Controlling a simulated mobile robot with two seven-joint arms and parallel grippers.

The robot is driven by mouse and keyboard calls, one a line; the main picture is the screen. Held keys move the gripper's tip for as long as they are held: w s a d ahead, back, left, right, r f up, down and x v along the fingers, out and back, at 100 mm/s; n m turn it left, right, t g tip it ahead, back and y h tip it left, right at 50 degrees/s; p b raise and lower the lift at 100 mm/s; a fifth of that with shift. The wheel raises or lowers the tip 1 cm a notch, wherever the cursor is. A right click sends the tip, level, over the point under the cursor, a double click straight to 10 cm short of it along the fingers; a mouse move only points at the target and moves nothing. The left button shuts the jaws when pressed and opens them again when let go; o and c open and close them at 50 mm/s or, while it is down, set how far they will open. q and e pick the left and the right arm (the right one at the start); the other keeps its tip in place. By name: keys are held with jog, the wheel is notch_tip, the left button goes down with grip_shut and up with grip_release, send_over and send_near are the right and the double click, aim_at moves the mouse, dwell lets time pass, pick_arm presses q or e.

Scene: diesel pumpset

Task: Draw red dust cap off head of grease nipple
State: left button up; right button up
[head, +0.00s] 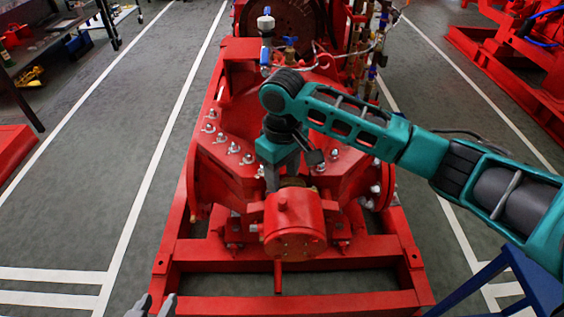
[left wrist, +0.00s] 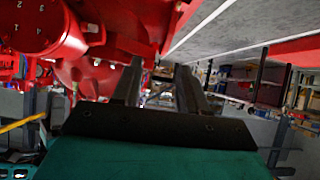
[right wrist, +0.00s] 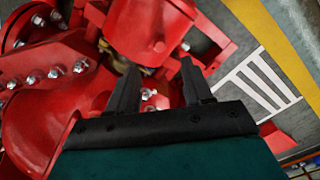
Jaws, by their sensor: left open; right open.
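I cannot make out the grease nipple or its red dust cap for certain in any view. A small reddish nub (right wrist: 158,46) shows on the red cylinder (right wrist: 135,25) in the right wrist view; it is too small to identify. My right gripper (head: 272,183) points down just behind the red bearing housing (head: 295,225) in the head view. In the right wrist view its fingers (right wrist: 159,75) are apart, with nothing held between them. My left gripper (head: 155,306) is low at the left, off the red base frame; its fingers (left wrist: 158,70) are apart and empty.
The red pump casing (head: 235,175) with several bolts surrounds the right gripper. A gauge and valves (head: 266,25) stand behind. The red base frame (head: 290,303) runs along the front. A blue stand (head: 490,285) is at the lower right.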

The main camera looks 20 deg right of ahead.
aim_at(282, 201)
notch_tip(282, 201, down, 7)
jog(key=shift+f+b, duration=0.2)
jog(key=shift+b, duration=0.65)
jog(key=shift+f, duration=0.45)
jog(key=shift+c, duration=0.3)
jog(key=shift+c, duration=0.8)
grip_shut()
jog(key=shift+c, duration=1.9)
grip_release()
jog(key=c, duration=0.3)
